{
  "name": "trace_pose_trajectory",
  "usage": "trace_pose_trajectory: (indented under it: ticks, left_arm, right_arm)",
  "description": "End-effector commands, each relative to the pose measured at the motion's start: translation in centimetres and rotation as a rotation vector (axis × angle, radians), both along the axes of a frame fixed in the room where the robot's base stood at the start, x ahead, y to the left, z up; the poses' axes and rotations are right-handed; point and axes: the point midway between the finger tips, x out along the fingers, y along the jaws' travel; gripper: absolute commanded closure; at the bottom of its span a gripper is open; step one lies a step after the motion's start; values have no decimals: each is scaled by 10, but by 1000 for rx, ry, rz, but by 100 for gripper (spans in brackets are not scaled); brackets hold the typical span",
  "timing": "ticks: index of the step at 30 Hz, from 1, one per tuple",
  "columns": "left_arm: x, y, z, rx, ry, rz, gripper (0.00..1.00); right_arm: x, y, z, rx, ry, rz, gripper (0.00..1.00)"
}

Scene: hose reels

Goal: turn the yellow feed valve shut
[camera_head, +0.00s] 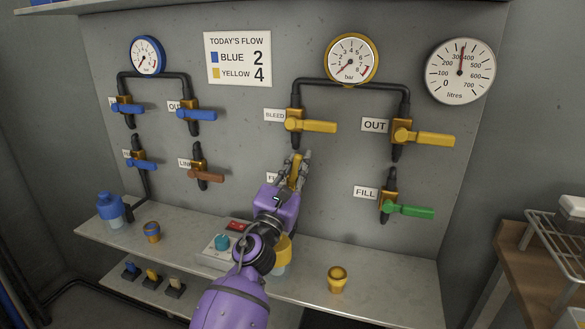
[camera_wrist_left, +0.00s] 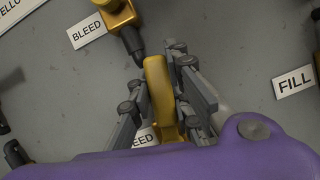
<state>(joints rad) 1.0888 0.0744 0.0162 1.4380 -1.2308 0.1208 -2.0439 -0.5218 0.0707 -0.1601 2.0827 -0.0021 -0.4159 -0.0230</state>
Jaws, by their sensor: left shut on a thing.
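The yellow feed valve's handle (camera_head: 294,176) is on the grey panel below the bleed valve (camera_head: 310,126). It also shows in the left wrist view (camera_wrist_left: 158,88), standing roughly upright below the bleed valve's dark pipe end. My left gripper (camera_head: 296,163) is shut on this handle, with one grey finger on each side in the left wrist view (camera_wrist_left: 158,75). The valve's body is mostly hidden by my gripper. Its label (camera_wrist_left: 146,136) is partly covered, with "EED" readable. My right gripper is not in view.
The out valve (camera_head: 424,138) and green-handled fill valve (camera_head: 408,211) are to the right. Blue-handled valves (camera_head: 198,114) and a brown-handled one (camera_head: 207,176) are to the left. A shelf (camera_head: 385,285) below holds a blue bottle (camera_head: 110,211) and a yellow cup (camera_head: 337,279).

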Motion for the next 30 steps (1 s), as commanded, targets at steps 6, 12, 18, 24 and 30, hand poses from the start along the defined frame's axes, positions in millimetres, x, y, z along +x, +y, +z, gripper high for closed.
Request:
trace_pose_trajectory:
  ticks: [6, 12, 18, 24, 30]
  left_arm:
    - [-4, -11, -6, 161, -50, -1, 100]
    - [-6, -20, -10, 281, -88, -2, 100]
    - [-8, -25, -13, 357, -113, -2, 100]
    - [-9, -27, -15, 389, -122, -2, 100]
    - [-9, -27, -15, 393, -123, -3, 100]
  right_arm:
    - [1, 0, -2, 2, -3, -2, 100]
    - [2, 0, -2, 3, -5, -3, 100]
    - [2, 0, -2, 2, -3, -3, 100]
    - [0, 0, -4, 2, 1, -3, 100]
    - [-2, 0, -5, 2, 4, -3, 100]
